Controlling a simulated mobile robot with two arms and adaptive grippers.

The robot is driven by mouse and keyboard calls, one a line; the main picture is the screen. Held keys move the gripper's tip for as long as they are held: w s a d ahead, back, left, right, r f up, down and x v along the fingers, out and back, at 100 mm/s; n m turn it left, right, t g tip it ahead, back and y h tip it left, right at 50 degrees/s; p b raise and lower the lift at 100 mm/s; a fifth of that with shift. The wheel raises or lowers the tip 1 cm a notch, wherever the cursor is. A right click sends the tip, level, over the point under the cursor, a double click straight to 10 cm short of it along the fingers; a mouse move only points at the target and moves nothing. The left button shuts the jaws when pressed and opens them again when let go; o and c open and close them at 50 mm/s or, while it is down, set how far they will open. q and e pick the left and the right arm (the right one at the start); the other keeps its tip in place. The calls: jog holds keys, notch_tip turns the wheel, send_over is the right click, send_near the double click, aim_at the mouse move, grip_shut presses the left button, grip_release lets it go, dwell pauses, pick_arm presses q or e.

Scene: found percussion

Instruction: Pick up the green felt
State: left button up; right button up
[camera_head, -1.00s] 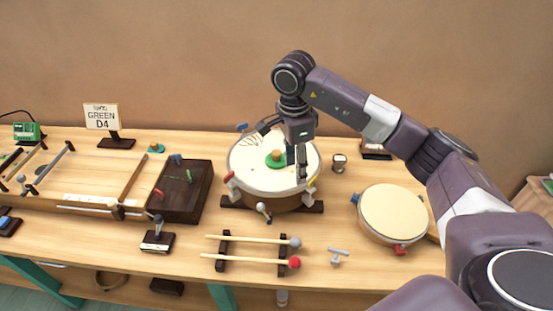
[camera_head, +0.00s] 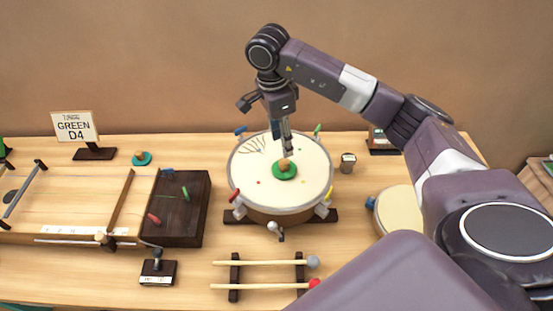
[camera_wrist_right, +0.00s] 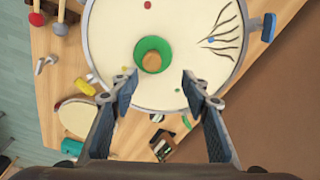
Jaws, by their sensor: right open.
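The green felt (camera_head: 285,173) is a small round green disc with a tan wooden knob on top, lying on the pale head of the large drum (camera_head: 258,196). In the right wrist view the felt (camera_wrist_right: 152,46) lies ahead of the fingertips, slightly left of the middle between them. My right gripper (camera_head: 287,152) is above the drum, just above and behind the knob in the head view. In the wrist view its two fingers (camera_wrist_right: 158,80) are wide apart with nothing between them. The left gripper is not in view.
Coloured tuning pegs ring the drum. A second green disc with a knob (camera_head: 141,158) lies at the back left, near the GREEN D4 sign (camera_head: 75,127). A dark tray (camera_head: 190,215) stands left, mallets (camera_head: 265,263) in front, a smaller drum (camera_head: 400,208) right.

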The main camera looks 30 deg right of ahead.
aim_at(284, 161)
jog(key=s+f+p, duration=0.2)
jog(key=f, duration=0.1)
jog(key=shift+a+f, duration=0.15)
jog(key=f, duration=0.2)
jog(key=shift+w+f+p, duration=0.3)
jog(key=shift+p, duration=0.1)
jog(key=shift+f, duration=0.35)
jog(key=c, duration=0.6)
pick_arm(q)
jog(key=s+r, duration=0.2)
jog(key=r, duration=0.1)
pick_arm(e)
grip_shut()
jog(key=shift+r, duration=0.15)
